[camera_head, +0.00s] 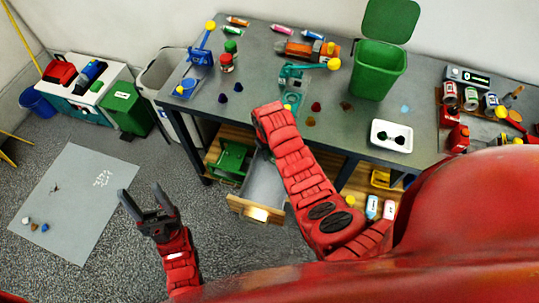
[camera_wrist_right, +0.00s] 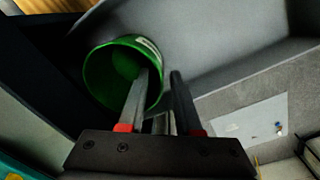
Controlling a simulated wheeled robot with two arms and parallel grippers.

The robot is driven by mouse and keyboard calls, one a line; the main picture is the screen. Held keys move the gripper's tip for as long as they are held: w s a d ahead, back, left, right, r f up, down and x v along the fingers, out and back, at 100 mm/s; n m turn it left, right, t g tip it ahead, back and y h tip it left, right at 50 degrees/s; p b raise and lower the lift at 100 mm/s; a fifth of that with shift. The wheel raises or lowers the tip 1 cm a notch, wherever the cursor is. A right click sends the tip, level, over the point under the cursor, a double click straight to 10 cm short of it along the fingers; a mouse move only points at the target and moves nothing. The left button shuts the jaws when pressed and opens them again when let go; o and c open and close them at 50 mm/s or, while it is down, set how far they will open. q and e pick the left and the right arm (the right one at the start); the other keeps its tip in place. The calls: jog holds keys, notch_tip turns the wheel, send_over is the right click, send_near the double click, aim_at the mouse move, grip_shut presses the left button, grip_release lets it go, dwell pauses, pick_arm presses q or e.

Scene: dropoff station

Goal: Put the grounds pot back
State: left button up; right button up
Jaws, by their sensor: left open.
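A green round pot with a pale label (camera_wrist_right: 108,72), likely the grounds pot, lies open-mouthed towards the camera within grey walls in the right wrist view. My right gripper (camera_wrist_right: 160,75) is at its rim, with one finger across the mouth and the other just outside, a gap showing between them. In the head view my right arm reaches over the bench front and hides that gripper and the pot. A grey drawer (camera_head: 262,182) stands pulled out below the bench. My left gripper (camera_head: 150,205) is open and empty above the floor at the left.
The dark bench (camera_head: 240,98) holds several small items, a green lidded bin (camera_head: 378,70) and a white tray (camera_head: 391,136). A green crate (camera_head: 230,158) sits on the shelf left of the drawer. A grey mat (camera_head: 75,200) lies on the floor.

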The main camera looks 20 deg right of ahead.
notch_tip(320, 180, up, 4)
jog(key=shift+r+b, duration=0.1)
jog(key=shift+b, duration=0.6)
notch_tip(320, 180, up, 6)
jog(key=p, duration=0.3)
jog(key=shift+s+a, duration=0.2)
jog(key=shift+a, duration=0.05)
